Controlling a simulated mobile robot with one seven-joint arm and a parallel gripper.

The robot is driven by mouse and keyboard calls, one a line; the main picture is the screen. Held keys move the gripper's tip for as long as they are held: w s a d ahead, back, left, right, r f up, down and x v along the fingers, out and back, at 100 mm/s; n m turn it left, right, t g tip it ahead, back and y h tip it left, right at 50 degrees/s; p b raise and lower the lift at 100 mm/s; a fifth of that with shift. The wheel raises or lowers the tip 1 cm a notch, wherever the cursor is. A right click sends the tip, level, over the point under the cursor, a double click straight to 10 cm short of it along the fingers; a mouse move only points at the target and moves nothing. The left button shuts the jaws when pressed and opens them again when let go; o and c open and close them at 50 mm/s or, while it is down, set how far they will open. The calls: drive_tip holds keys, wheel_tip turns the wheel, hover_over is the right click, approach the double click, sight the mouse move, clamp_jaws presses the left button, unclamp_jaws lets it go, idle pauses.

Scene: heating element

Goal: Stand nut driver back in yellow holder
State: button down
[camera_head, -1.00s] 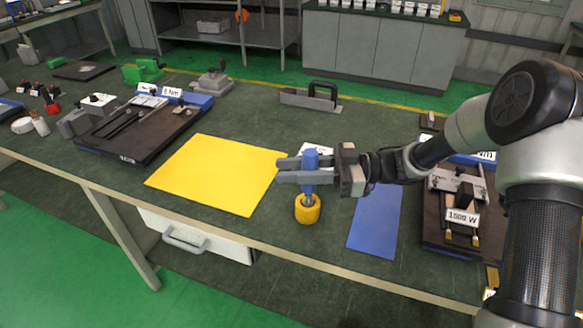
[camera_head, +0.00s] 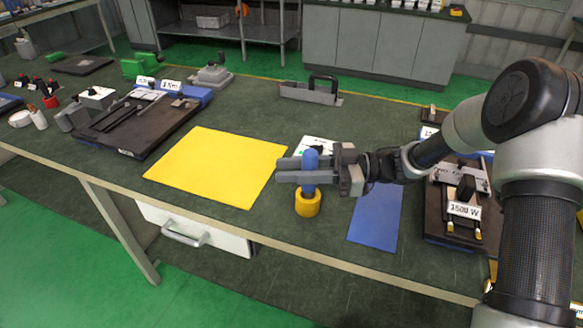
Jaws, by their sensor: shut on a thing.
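The nut driver (camera_head: 311,159) has a blue handle and stands upright. My gripper (camera_head: 290,170) is shut on its handle, with the fingers reaching in from the right. The yellow holder (camera_head: 308,204) is a small round cup on the bench, directly below the handle. The lower end of the nut driver is at the holder's mouth or inside it; its shaft hardly shows. I cannot tell how deep it sits.
A yellow mat (camera_head: 217,166) lies left of the holder and a blue mat (camera_head: 376,215) lies right of it. A fixture marked 1500 W (camera_head: 463,210) stands further right. A dark fixture (camera_head: 140,125) is at the left. The bench's front edge is close below the holder.

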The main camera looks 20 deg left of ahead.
drive_tip(key=shift+f, duration=0.5)
drive_tip(key=c, duration=1.3)
unclamp_jaws()
drive_tip(key=shift+c, duration=0.2)
drive_tip(key=v, duration=1.2)
